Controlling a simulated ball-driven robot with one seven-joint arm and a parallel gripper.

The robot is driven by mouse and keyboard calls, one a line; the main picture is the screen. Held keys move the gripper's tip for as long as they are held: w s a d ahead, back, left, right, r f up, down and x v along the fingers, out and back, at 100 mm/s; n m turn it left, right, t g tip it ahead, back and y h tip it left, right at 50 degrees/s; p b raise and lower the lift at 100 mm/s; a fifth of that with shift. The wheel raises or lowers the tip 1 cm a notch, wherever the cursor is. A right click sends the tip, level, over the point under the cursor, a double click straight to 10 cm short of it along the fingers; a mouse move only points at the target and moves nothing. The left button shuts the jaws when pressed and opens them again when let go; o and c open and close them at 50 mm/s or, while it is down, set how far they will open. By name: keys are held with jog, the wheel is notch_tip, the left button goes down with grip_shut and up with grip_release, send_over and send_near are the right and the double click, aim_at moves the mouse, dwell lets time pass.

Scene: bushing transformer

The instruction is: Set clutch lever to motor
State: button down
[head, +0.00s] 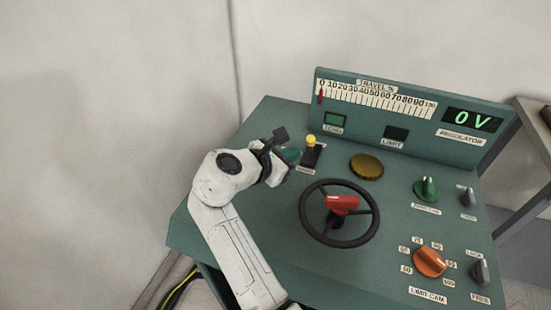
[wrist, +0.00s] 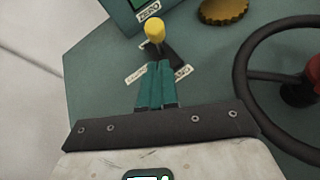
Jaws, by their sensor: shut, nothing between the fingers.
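The clutch lever appears to be the small lever with a yellow knob (head: 311,141) on a dark slotted plate at the upper left of the green panel. In the wrist view its yellow knob (wrist: 154,28) is just beyond my fingertips, with the black slot plate below it. Small labels flank the slot; my fingers partly cover them and I cannot read "motor". My gripper (head: 296,155) is shut and empty, immediately left of the lever in the head view. Its teal fingers (wrist: 158,66) point at the lever's base; I cannot tell whether they touch it.
A black handwheel (head: 340,240) with a red handle stands to the right of the lever. A brass cap (head: 366,166) lies behind the wheel. The travel scale and the display reading 0 V (head: 473,119) are on the upright back. Green, orange and grey knobs sit at the right.

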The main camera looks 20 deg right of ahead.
jog(key=shift+w+d+r, duration=0.3)
jog(key=shift+d, duration=0.3)
jog(key=shift+w+d+r, duration=0.25)
jog(key=shift+d, duration=0.3)
jog(key=shift+r+p, duration=0.1)
jog(key=shift+p, duration=0.25)
